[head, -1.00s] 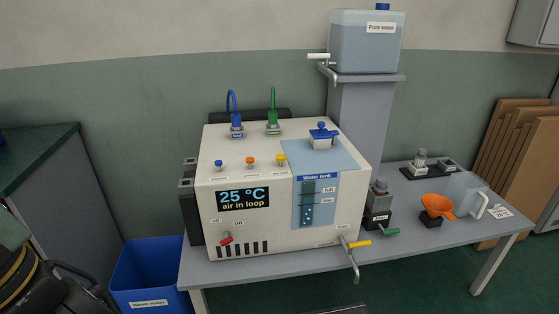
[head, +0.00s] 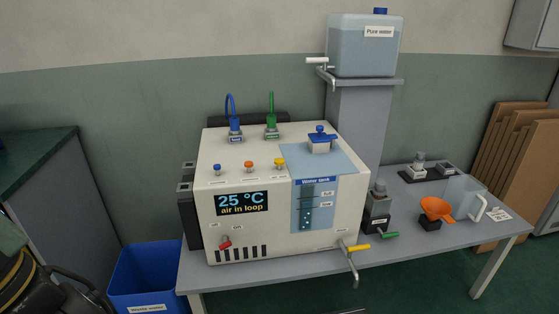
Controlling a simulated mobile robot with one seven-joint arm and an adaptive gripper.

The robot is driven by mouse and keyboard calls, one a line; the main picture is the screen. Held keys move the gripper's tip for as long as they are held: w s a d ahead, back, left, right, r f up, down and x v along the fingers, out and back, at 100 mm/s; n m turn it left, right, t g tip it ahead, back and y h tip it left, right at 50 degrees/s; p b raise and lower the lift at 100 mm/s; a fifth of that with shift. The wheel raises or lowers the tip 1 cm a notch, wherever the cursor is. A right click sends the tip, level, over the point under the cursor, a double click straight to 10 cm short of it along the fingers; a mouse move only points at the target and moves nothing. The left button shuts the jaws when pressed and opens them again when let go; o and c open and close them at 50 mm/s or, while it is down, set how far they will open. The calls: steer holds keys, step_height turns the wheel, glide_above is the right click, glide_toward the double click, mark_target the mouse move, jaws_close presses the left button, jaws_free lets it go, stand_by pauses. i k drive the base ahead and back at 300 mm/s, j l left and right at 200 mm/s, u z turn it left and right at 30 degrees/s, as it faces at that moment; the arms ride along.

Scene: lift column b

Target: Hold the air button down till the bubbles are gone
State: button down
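The white cooling unit (head: 280,225) stands on the grey table. Its dark display (head: 241,203) reads "25 °C" and "air in loop". Three small buttons sit on its top: blue (head: 217,169), orange (head: 248,167) and yellow (head: 280,163). Their labels are too small to read, so I cannot tell which is the air button. The water tank window (head: 307,206) on the front shows pale bubbles in its lower part. A red switch (head: 225,243) sits low on the front. My gripper is not in view, and nothing touches the buttons.
A yellow-handled drain tap (head: 357,247) juts from the unit's front right. A pure water container (head: 364,46) stands on a shelf behind. An orange funnel (head: 436,208) and a clear jug (head: 467,199) are at right. A blue bin (head: 150,275) stands left of the table.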

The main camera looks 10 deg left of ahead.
mark_target(278, 162)
steer(key=i+j+z, duration=0.25)
steer(key=j+z, duration=0.25)
steer(key=j, duration=0.95)
steer(key=j+z, duration=0.45)
steer(key=j, duration=1.05)
